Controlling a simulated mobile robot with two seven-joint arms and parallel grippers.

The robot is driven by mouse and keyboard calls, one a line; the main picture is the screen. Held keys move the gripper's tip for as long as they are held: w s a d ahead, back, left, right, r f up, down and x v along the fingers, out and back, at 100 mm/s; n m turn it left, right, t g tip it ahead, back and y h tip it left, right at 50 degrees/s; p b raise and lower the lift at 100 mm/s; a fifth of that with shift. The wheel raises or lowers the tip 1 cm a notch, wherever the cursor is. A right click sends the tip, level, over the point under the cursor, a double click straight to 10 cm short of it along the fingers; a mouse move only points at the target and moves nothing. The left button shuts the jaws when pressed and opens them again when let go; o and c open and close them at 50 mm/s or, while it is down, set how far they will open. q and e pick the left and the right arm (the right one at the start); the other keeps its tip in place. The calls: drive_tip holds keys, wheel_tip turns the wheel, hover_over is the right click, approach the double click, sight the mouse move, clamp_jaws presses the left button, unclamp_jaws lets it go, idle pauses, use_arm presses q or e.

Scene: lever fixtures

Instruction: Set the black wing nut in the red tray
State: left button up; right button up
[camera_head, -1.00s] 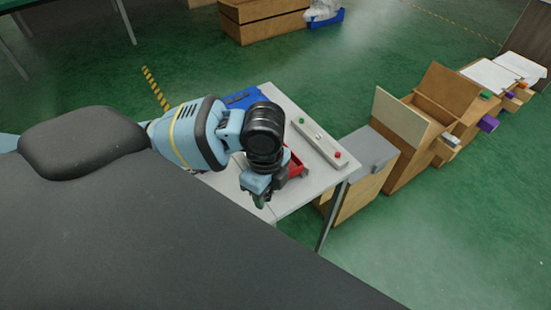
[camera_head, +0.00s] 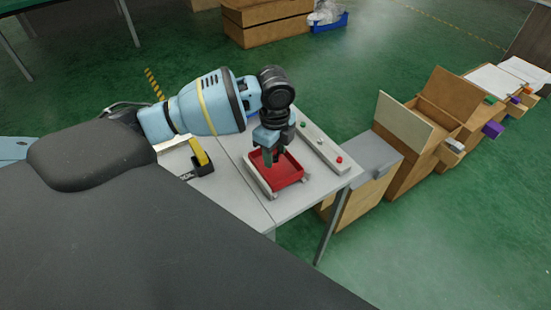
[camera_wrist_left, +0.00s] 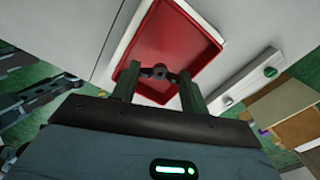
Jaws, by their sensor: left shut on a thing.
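The red tray (camera_head: 286,170) sits on the grey-white table near its right end. It also fills the upper middle of the left wrist view (camera_wrist_left: 165,45). My left gripper (camera_head: 268,158) points down over the tray's left part. In the left wrist view its fingers (camera_wrist_left: 158,78) are shut on the black wing nut (camera_wrist_left: 158,71), whose dark wings span between the fingertips. The nut appears above the tray; its height over the floor of the tray is hard to tell. In the head view the nut cannot be made out. My right gripper is not in view.
A light grey strip with a red knob (camera_head: 339,159) and a green knob lies behind the tray. A black and yellow object (camera_head: 201,158) stands on the table to the left. Wooden boxes (camera_head: 405,125) stand on the right, past the table's edge.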

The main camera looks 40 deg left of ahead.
sight(275, 156)
use_arm(q)
drive_tip(key=shift+w+a+f, duration=0.1)
drive_tip(key=shift+w+f, duration=0.1)
drive_tip(key=shift+f, duration=1.6)
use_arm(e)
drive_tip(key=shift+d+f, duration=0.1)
use_arm(q)
drive_tip(key=shift+f, duration=0.15)
drive_tip(key=o, duration=0.7)
drive_tip(key=shift+c, duration=0.2)
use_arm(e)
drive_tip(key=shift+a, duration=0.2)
use_arm(q)
drive_tip(key=shift+r, duration=0.3)
wheel_tip(275, 156, up, 10)
drive_tip(key=shift+r+p, duration=0.15)
drive_tip(key=shift+p, duration=0.3)
drive_tip(key=shift+r, duration=0.7)
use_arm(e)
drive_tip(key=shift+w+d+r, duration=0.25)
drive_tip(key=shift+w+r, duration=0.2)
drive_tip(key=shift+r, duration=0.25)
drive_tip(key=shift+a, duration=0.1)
